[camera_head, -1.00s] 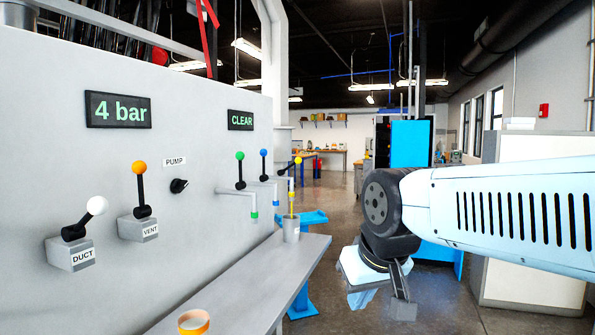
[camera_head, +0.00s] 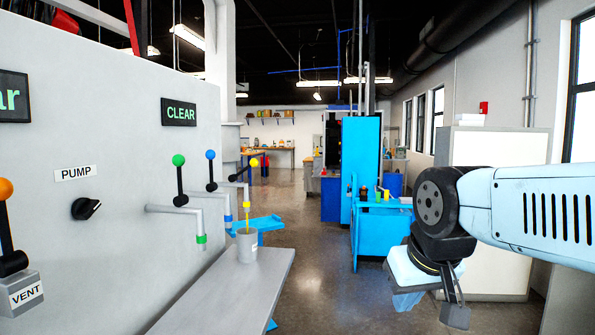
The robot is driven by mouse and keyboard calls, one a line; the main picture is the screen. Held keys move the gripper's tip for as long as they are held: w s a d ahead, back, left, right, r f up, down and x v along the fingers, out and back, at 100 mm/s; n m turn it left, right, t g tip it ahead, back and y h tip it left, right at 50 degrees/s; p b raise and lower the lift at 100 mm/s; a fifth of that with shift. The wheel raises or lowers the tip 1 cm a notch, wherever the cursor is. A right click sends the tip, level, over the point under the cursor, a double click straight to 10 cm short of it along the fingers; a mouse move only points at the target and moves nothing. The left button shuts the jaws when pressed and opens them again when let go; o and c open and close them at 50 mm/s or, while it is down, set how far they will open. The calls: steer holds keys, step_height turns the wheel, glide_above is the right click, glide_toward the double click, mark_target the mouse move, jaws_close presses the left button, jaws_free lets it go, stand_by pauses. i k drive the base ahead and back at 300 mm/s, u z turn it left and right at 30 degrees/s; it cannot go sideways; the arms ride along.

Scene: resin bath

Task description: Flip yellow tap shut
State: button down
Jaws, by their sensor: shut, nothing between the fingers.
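The yellow tap's lever has a yellow ball (camera_head: 254,162) on a black rod. The lever leans out to the right, unlike the upright green and blue ones. Its yellow-ringed spout (camera_head: 247,208) points down, and a yellow stream runs from it into a grey cup (camera_head: 247,247) on the shelf. My gripper (camera_head: 455,315) hangs low at the right, over the floor, shut and empty. It is well apart from the tap.
The green-ball lever (camera_head: 179,160) and blue-ball lever (camera_head: 210,155) stand left of the yellow one. The grey shelf (camera_head: 225,295) juts out below the spouts. A blue cart (camera_head: 385,235) stands beyond. Open floor (camera_head: 320,290) lies between shelf and arm.

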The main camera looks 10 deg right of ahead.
mark_target(254, 162)
steer(key=z, duration=0.25)
steer(key=i, duration=0.95)
steer(key=u, duration=0.35)
